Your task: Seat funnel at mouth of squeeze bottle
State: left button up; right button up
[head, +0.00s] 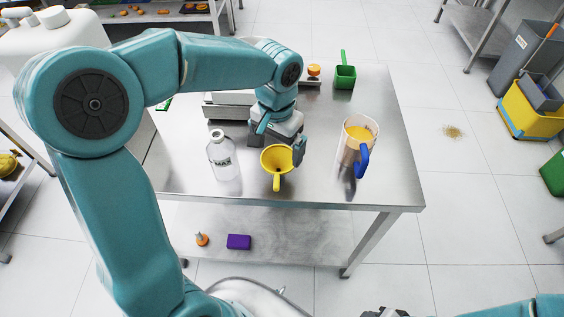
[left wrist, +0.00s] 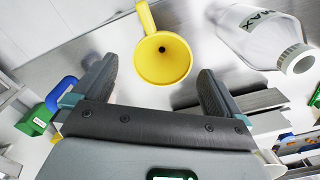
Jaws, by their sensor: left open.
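The yellow funnel (head: 274,156) is on the steel table near its front edge, wide mouth up, with its handle toward the front. The clear squeeze bottle (head: 222,160), labelled MAX, stands upright to its left, apart from it. My left gripper (head: 281,140) is open and empty above and just behind the funnel. In the left wrist view the funnel (left wrist: 175,68) shows between and beyond the open fingers, and the bottle (left wrist: 255,35) is at upper right with its mouth facing the camera. A dark part at the bottom edge may be my right gripper (head: 386,312); its jaws are unclear.
A pitcher of yellow-orange contents with a blue handle (head: 362,162) stands right of the funnel. A green container (head: 345,77) is at the back. A grey metal appliance (head: 228,107) stands behind the bottle.

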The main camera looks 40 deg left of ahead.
aim_at(276, 167)
pick_arm(q)
jog(key=f, duration=0.5)
jog(key=shift+s+a, duration=0.15)
jog(key=shift+a, duration=0.05)
jog(key=shift+d+f, duration=0.1)
jog(key=shift+f, duration=0.35)
jog(key=f, duration=0.2)
jog(key=f+p, duration=0.1)
jog(key=f, duration=0.1)
jog(key=shift+w+a+f, duration=0.2)
jog(key=shift+f, duration=0.2)
jog(key=shift+s+r, duration=0.1)
jog(key=shift+s, duration=0.15)
jog(key=shift+c, duration=0.7)
jog(key=c, duration=0.7)
